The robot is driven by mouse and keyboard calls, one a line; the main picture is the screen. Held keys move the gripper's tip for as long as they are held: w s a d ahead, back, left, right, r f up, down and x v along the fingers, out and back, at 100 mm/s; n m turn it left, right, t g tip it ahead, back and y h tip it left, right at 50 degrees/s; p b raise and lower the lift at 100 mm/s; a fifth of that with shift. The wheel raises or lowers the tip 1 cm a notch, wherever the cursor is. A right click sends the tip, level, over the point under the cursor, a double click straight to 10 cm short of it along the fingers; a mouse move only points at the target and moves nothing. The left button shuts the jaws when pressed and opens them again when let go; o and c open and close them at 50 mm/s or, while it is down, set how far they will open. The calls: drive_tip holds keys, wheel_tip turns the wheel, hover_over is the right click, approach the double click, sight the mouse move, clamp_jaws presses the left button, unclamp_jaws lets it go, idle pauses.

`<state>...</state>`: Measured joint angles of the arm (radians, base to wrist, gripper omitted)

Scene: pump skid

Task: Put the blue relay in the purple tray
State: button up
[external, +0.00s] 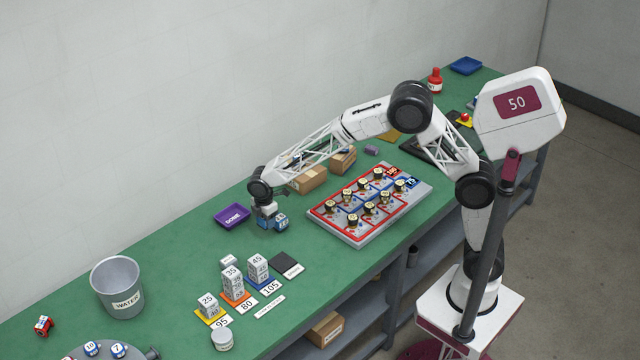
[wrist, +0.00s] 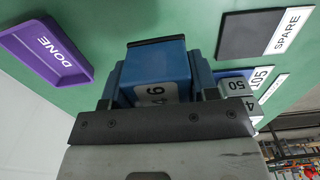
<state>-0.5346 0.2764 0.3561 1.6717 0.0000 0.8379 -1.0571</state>
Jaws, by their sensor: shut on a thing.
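My gripper (external: 268,217) is shut on the blue relay (external: 281,222), a blue block with a white number label. In the wrist view the relay (wrist: 155,72) sits between the two blue fingers, its label facing the camera. The purple tray (external: 232,215), marked DONE, lies on the green bench just left of my gripper. In the wrist view the tray (wrist: 46,48) is at the upper left and its visible floor is empty. The relay is beside the tray, not over it. I cannot tell its exact height above the bench.
A dark SPARE pad (external: 284,263) and stacked numbered blocks (external: 233,281) stand in front. A grey WATER bucket (external: 118,287) is at left. A red-edged board of several round parts (external: 369,205) is at right, with cardboard boxes (external: 310,179) behind. Bench around the tray is clear.

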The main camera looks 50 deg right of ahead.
wheel_tip(320, 180, up, 3)
hover_over(232, 219)
drive_tip(key=shift+d+r, duration=0.1)
drive_tip(key=shift+r, duration=0.1)
drive_tip(key=shift+f, duration=0.1)
drive_tip(key=shift+f, duration=3)
drive_tip(key=shift+f, duration=1.9)
drive_tip(key=shift+f, duration=0.1)
drive_tip(key=o, duration=0.8)
